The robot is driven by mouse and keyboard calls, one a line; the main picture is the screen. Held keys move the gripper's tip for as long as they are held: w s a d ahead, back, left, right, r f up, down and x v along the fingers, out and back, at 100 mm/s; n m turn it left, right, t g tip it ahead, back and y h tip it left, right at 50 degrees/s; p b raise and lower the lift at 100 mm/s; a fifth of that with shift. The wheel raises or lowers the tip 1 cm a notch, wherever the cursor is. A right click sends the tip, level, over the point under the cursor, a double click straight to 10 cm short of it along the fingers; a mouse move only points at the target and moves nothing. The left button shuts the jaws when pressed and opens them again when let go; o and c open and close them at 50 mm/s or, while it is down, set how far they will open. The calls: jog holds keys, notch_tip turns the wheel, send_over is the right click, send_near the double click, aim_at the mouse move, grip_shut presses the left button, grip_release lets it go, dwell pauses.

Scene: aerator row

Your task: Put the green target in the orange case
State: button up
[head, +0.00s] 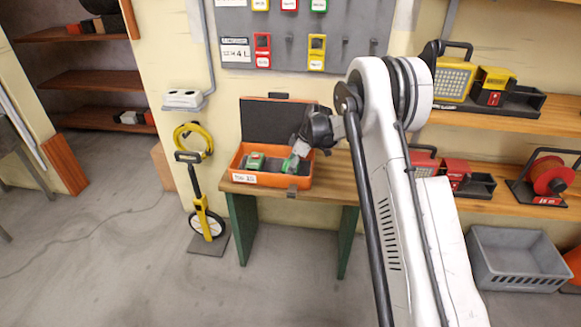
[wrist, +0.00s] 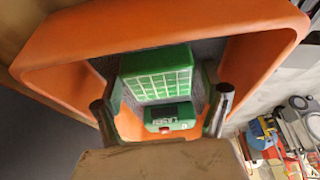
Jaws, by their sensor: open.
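The orange case (head: 235,178) stands open on a small table, its dark lid raised behind. In the head view, a green piece (head: 291,163) shows at the right of the case under my gripper (head: 299,151), and another green piece (head: 256,161) lies to its left. In the wrist view, the orange rim (wrist: 185,38) surrounds a green block with a pale grid face (wrist: 157,86), which looks like the green target. A green device with a display and red button (wrist: 168,118) shows below it. My gripper (wrist: 163,108) is open, its fingers on either side; contact cannot be told.
The tabletop (head: 325,180) has bare room right of the case. A pegboard (head: 290,40) hangs above. A yellow measuring wheel (head: 206,215) stands at left. Shelves at right hold a yellow lamp (head: 453,79) and a red reel (head: 549,176); a grey crate (head: 515,262) is below.

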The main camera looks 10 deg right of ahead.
jog(key=p+v, duration=0.3)
jog(key=v, duration=1)
jog(key=s+a+r+m+t+h, duration=0.3)
jog(key=s+r+m, duration=0.4)
jog(key=s+r, duration=1.35)
jog(key=s+f+m+t, duration=0.1)
jog(key=s+m, duration=0.2)
jog(key=s, duration=1)
jog(key=s+a+f+m+t+h, duration=0.1)
jog(key=s+f+m, duration=0.1)
jog(key=s, duration=1.1)
jog(key=shift+a+m+t, duration=0.2)
jog(key=shift+m+t, duration=0.1)
jog(key=shift+m, duration=0.6)
jog(key=shift+s, duration=0.1)
